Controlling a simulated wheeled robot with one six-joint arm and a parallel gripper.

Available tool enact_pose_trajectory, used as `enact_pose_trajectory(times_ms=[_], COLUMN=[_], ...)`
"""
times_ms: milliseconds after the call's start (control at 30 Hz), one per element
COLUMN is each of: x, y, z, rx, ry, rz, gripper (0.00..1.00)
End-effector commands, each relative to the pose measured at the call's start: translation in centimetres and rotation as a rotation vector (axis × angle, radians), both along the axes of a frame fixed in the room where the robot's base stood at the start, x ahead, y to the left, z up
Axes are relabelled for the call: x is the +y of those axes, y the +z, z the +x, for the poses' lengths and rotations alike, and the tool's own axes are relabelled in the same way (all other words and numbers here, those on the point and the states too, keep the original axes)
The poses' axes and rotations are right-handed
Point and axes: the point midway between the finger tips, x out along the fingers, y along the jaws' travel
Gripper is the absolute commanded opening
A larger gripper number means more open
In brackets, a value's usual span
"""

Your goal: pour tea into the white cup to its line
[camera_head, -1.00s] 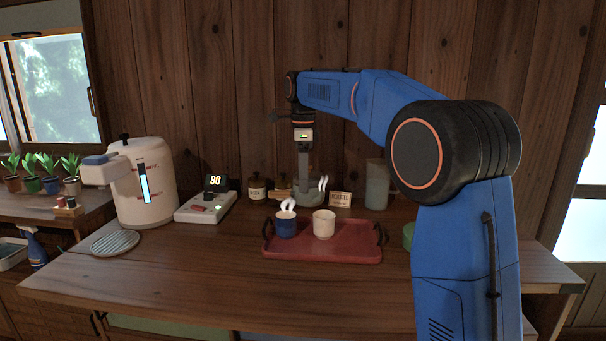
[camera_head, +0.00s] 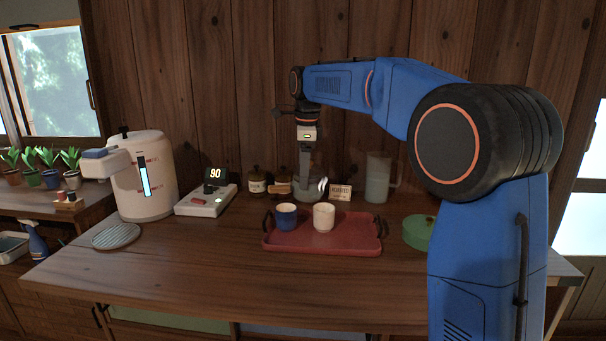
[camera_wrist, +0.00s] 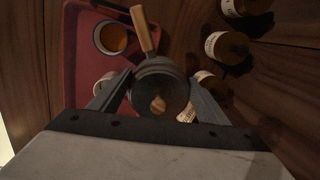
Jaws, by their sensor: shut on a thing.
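My gripper (camera_head: 306,172) points down behind the tray and is shut on the grey teapot (camera_head: 308,192). In the wrist view the teapot (camera_wrist: 158,84) sits between the fingers, its wooden side handle (camera_wrist: 142,28) pointing to the top of the picture. Whether its base touches the table I cannot tell. The white cup (camera_head: 324,216) stands upright on the red tray, in front of the teapot; in the wrist view a finger partly hides it. Its line and inside are not readable. The blue cup (camera_head: 286,217) stands left of it and holds amber tea (camera_wrist: 113,38).
The red tray (camera_head: 320,245) has raised handles. Jars (camera_head: 257,182), a small sign (camera_head: 340,191) and a pitcher (camera_head: 378,178) stand behind. The front table is clear.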

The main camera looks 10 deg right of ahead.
Motion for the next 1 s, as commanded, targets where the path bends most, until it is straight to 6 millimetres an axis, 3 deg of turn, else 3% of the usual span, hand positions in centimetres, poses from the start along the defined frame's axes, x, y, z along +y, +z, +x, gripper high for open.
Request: enact_pose_trajectory(times_ms=[1000], x=[-0.3], y=[2.5], z=[-1.3], rx=[-0.282], ry=[0.000], rz=[0.060], gripper=[0.11])
